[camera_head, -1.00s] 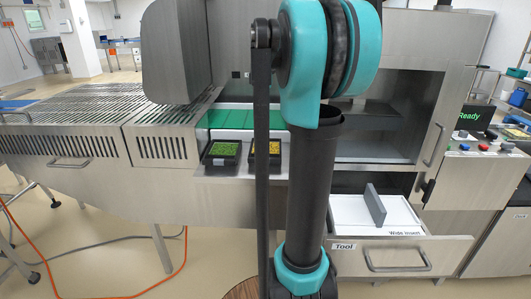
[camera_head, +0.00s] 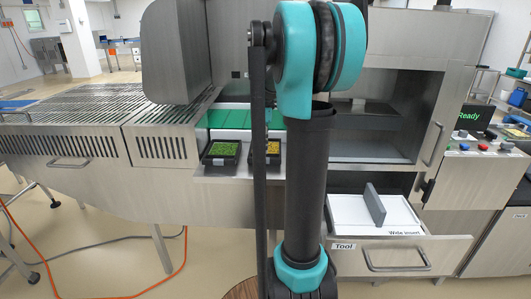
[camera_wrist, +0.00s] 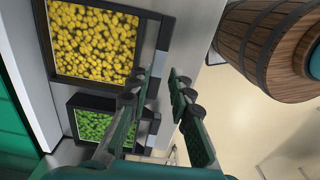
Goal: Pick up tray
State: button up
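Two black trays sit side by side on the steel ledge of the sealer. The tray with green contents (camera_head: 222,161) is on the left in the head view; in the wrist view it is the lower tray (camera_wrist: 72,103). The tray with yellow contents (camera_head: 271,160) is partly behind my arm in the head view; it is the upper tray (camera_wrist: 93,82) in the wrist view. My gripper (camera_wrist: 165,78) shows in the wrist view, its two fingers apart with nothing between them. The left finger overlaps the trays' right edges in the picture; whether it touches cannot be told. My arm hides the gripper in the head view.
A wooden barrel (camera_wrist: 262,45) stands at the upper right of the wrist view. An open drawer (camera_head: 400,242) labelled Tool juts out at right, holding a white insert with a grey plate (camera_head: 375,204). A slatted conveyor (camera_head: 70,115) lies left. An orange cable crosses the floor.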

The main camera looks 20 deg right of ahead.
aim_at(264, 158)
jog(key=shift+f, duration=2.35)
grip_shut()
